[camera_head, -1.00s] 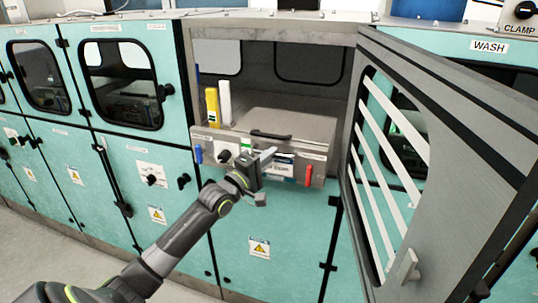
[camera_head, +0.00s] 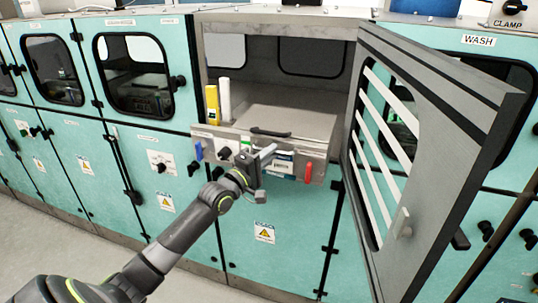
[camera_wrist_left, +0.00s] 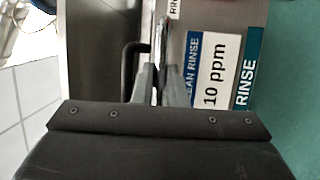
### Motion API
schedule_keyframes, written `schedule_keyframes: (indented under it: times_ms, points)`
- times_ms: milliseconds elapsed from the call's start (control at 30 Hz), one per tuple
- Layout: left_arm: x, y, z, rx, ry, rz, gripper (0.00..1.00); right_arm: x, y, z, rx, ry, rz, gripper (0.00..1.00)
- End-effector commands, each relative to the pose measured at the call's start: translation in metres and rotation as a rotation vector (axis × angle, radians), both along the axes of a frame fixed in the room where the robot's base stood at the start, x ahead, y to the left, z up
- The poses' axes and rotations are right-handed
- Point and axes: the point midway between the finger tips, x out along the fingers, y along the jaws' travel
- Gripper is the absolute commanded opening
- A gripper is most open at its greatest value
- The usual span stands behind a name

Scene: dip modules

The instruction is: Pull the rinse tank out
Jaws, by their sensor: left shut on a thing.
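The rinse tank (camera_head: 300,125) is a grey metal box with a black handle (camera_head: 270,133) on its lid. It stands in an open cabinet bay, its front panel jutting out of the opening. The panel carries labels, a blue lever and a red lever (camera_head: 308,171). My left gripper (camera_head: 264,157) is at the middle of this panel. In the left wrist view its fingers (camera_wrist_left: 160,85) are shut on the tank's front edge, beside the labels reading RINSE and 10 ppm (camera_wrist_left: 217,72). The exact grip is partly hidden.
The bay's slatted door (camera_head: 430,140) stands open to the right, jutting toward me. A yellow bottle (camera_head: 212,104) and a white bottle (camera_head: 225,99) stand at the tank's left. Closed teal cabinets run to the left. Floor (camera_head: 60,245) is free at lower left.

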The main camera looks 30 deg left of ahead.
Motion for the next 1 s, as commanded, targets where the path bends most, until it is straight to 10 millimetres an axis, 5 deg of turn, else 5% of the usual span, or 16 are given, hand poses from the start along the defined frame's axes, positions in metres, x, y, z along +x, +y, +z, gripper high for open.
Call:
schedule_keyframes:
  times_ms: [233, 667, 1000]
  points:
    - [0.0, 0.0, -0.003, 0.0, 0.006, 0.001, 0.34, 0.0, 0.002, 0.0, 0.002, 0.0, -0.001, 0.36]
    - [-0.009, 0.002, -0.002, 0.002, 0.004, 0.002, 0.34, 0.0, 0.003, 0.005, 0.004, 0.0, -0.002, 0.36]
    - [-0.064, 0.011, -0.009, 0.002, 0.008, 0.002, 0.34, 0.0, 0.003, 0.031, 0.004, 0.0, -0.001, 0.36]
